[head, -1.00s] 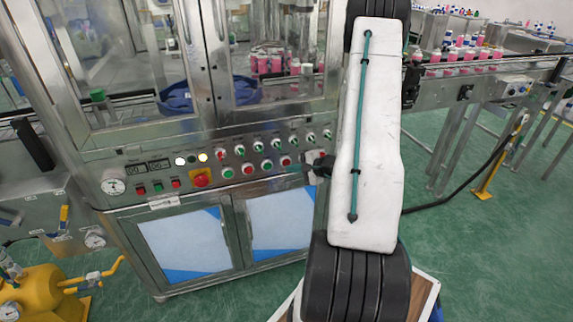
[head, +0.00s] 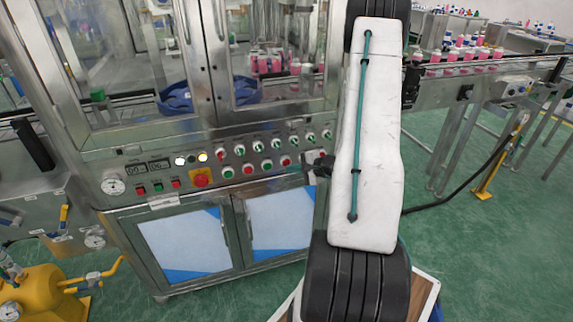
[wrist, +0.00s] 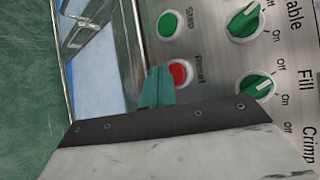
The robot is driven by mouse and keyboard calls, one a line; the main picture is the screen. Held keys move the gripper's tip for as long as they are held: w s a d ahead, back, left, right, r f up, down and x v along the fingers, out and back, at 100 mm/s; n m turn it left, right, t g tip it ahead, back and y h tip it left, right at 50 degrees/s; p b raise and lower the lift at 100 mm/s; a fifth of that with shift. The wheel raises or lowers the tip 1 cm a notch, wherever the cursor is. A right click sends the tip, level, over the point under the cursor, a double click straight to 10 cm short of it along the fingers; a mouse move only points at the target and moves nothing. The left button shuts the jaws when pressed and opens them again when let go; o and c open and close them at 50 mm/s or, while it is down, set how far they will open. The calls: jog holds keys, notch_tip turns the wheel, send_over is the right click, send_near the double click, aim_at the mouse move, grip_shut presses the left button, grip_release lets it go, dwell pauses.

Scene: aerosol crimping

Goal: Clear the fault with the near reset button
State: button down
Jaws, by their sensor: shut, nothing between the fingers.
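The red reset button (wrist: 180,73), labelled "Reset", sits on the steel control panel in the wrist view. In the head view my gripper (head: 311,168) is a dark shape right of that button, partly hidden by my arm.
A green button (wrist: 168,24) labelled "Step" is beside the red one. Green selector knobs (wrist: 246,20) line the panel close by. A red emergency stop (head: 201,177) is further left.

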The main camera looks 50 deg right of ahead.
jog(key=shift+w+d, duration=0.1)
jog(key=shift+w, duration=0.05)
jog(key=shift+w+d, duration=0.15)
jog(key=shift+w, duration=0.05)
jog(key=shift+w+d, duration=0.2)
jog(key=shift+w, duration=0.15)
dwell(0.8)
jog(key=shift+s+a, duration=0.1)
jog(key=shift+s, duration=0.1)
jog(key=shift+s+a, duration=0.3)
jog(key=shift+s, duration=0.25)
jog(key=s+a, duration=0.1)
jog(key=s, duration=0.1)
jog(key=s+a, duration=0.1)
jog(key=s, duration=0.1)
jog(key=shift+s+a, duration=0.1)
jog(key=shift+a, duration=0.25)
dwell(0.9)
